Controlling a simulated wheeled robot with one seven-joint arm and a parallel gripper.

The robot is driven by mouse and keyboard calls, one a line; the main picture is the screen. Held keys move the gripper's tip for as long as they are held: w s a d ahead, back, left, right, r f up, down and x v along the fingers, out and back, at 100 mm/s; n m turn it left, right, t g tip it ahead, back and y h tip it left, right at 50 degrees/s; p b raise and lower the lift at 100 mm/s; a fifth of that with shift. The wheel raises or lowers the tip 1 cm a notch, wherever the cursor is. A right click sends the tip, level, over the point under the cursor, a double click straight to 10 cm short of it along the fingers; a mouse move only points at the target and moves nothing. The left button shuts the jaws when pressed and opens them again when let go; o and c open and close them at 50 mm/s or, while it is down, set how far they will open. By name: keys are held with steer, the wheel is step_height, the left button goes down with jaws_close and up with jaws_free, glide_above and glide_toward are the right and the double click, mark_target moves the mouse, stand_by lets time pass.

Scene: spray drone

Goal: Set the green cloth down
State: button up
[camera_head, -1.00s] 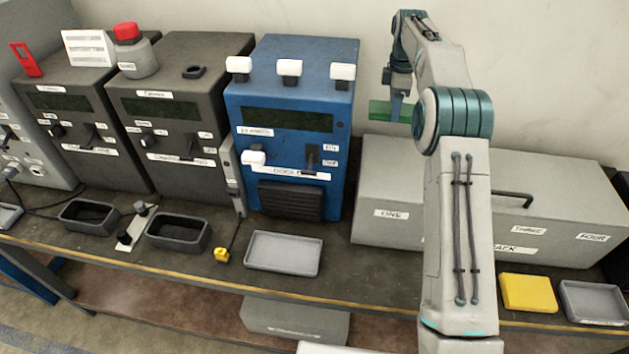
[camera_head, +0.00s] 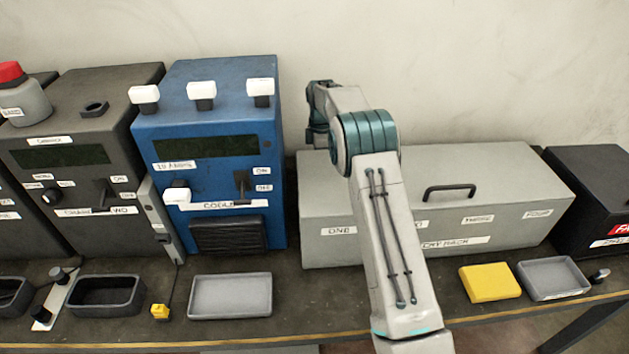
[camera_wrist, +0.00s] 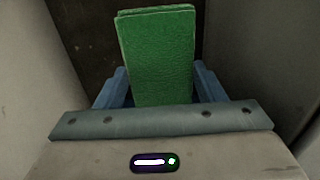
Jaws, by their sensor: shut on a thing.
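The green cloth (camera_wrist: 158,55) is a folded, textured rectangle in the wrist view. My gripper (camera_wrist: 158,90) is shut on it, with a blue finger at either side and the cloth standing out beyond them. In the head view, the wrist end of my arm is at the left end of the grey dry rack box, close to the blue machine's right side. My gripper's fingers and the cloth are hidden there behind my arm.
The blue machine (camera_head: 207,150) stands left of my arm. The grey dry rack box (camera_head: 500,205) has a dark handle. An empty grey tray (camera_head: 230,297), a yellow sponge-like block (camera_head: 489,282) and another grey tray (camera_head: 553,279) lie along the bench front. Grey walls flank my gripper in the wrist view.

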steer(key=shift+f+p, duration=0.4)
steer(key=shift+f, duration=3.6)
steer(key=shift+f, duration=0.1)
steer(key=o, duration=0.4)
steer(key=shift+f, duration=0.1)
steer(key=o, duration=0.5)
